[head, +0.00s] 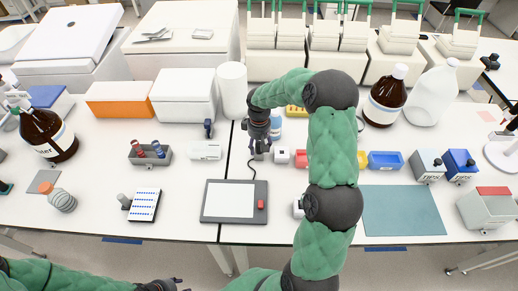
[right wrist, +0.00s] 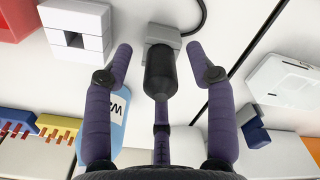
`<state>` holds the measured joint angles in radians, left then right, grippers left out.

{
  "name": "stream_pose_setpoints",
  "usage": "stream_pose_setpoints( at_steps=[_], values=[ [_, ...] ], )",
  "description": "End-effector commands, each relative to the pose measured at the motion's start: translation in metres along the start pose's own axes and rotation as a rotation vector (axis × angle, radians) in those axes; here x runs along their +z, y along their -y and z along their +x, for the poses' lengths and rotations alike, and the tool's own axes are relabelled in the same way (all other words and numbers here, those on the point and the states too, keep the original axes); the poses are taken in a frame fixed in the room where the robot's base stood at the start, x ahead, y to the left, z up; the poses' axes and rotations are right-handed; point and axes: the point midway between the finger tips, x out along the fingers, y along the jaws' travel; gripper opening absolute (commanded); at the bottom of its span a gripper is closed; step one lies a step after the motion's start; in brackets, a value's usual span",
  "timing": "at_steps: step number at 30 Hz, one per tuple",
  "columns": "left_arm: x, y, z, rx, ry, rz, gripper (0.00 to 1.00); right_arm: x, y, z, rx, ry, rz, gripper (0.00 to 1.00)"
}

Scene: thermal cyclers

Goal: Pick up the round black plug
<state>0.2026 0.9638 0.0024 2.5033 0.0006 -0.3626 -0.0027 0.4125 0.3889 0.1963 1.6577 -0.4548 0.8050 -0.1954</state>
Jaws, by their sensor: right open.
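In the head view my right gripper (head: 258,146) points down over the table's middle, and the plug is too small and covered to make out. Part of my left gripper (head: 165,286) shows at the bottom edge; its jaws are unclear.
A brown bottle (head: 383,100) stands right of my right arm. The front table edge is mostly clear.

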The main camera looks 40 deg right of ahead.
Motion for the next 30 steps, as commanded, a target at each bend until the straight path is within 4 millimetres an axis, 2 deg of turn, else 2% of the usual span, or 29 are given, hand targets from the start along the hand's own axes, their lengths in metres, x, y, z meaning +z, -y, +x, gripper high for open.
stream_pose_setpoints(
  at_steps=[5, 9, 11, 23, 30],
  values=[
    [0.000, 0.000, 0.000, 0.000, 0.000, 0.000, 0.40, 0.000, 0.000, 0.000, 0.001, -0.001, 0.000, 0.56],
    [0.000, 0.000, 0.000, 0.000, 0.000, 0.000, 0.40, 0.000, 0.000, 0.000, 0.001, -0.001, 0.000, 0.27],
    [0.000, 0.000, 0.000, 0.000, 0.000, 0.000, 0.40, 0.000, 0.000, 0.000, 0.001, -0.001, 0.000, 0.16],
    [0.000, 0.000, -0.001, 0.000, 0.000, 0.000, 0.40, 0.000, 0.000, -0.002, 0.001, -0.001, 0.000, 0.15],
    [0.000, -0.002, -0.005, 0.000, 0.000, 0.000, 0.40, -0.001, 0.000, -0.021, 0.002, -0.002, 0.000, 0.15]
  ],
)
